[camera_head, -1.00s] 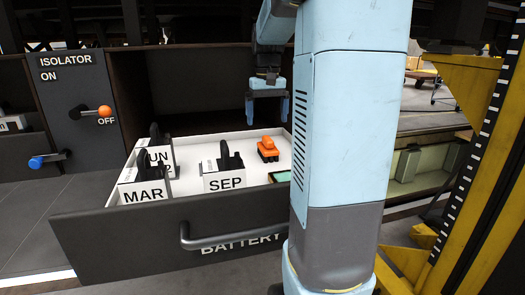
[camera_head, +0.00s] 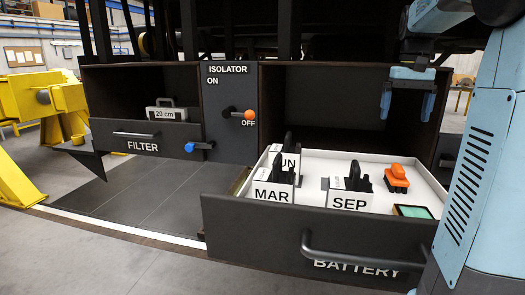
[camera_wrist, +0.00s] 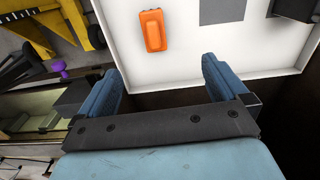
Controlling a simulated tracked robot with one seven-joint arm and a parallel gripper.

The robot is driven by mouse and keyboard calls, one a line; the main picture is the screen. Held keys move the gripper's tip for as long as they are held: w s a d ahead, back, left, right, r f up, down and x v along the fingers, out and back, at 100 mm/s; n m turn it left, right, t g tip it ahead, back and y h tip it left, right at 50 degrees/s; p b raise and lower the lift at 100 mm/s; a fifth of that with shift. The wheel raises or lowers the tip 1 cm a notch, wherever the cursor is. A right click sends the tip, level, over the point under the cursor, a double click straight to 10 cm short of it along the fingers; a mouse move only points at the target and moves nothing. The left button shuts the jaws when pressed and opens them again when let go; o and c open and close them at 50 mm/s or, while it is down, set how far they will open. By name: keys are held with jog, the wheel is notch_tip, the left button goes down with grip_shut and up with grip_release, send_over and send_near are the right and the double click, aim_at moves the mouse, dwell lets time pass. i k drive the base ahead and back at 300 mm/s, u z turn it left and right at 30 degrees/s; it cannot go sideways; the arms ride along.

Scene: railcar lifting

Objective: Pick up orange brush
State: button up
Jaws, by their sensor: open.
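The orange brush (camera_head: 396,178) lies in the open battery drawer (camera_head: 318,238), toward the right back of its white interior. In the wrist view the orange brush (camera_wrist: 154,31) sits on the white drawer floor, ahead of the fingers and a little left of centre. My gripper (camera_head: 407,104) is open and empty, pointing down above and behind the brush, near the drawer's back. In the wrist view my gripper (camera_wrist: 163,75) shows two blue fingers spread wide, over the drawer's edge, apart from the brush.
Black-handled blocks marked MAR (camera_head: 272,195) and SEP (camera_head: 348,201) stand in the drawer, with another behind. A green-topped item (camera_head: 413,211) lies at the front right. The filter drawer (camera_head: 145,139) is left.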

aim_at(395, 179)
jog(key=k, duration=1)
jog(key=z, duration=0.05)
